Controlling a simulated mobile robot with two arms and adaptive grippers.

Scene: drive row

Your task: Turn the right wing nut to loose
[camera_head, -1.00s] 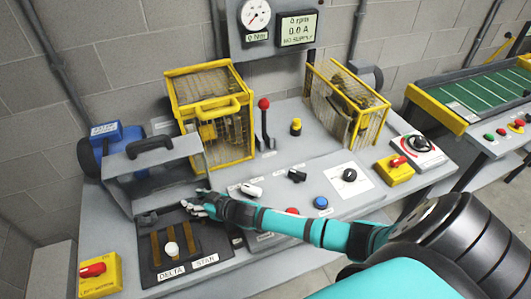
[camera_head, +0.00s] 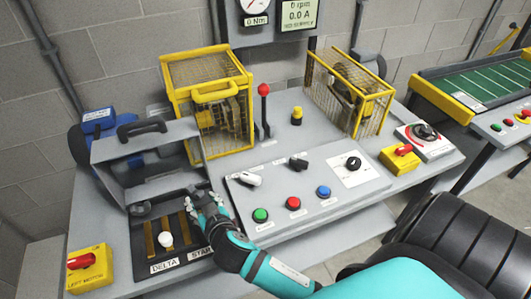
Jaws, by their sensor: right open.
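The black link board (camera_head: 180,250), labelled DELTA and STAR, lies at the left front of the bench. It bears brass-coloured strips and a white knob (camera_head: 165,239). My right gripper (camera_head: 201,205) is open at the board's back right corner, its fingers pointing away toward the grey box. I cannot make out the right wing nut; the gripper and forearm cover that part of the board. I cannot tell whether the fingers touch anything. My left gripper is not in view.
The grey terminal box with a handled cover (camera_head: 145,152) stands just behind the board. A yellow mesh guard (camera_head: 210,105) and a lever (camera_head: 264,112) stand farther back. The button panel (camera_head: 305,190) is to the right, a yellow switch box (camera_head: 88,268) to the left.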

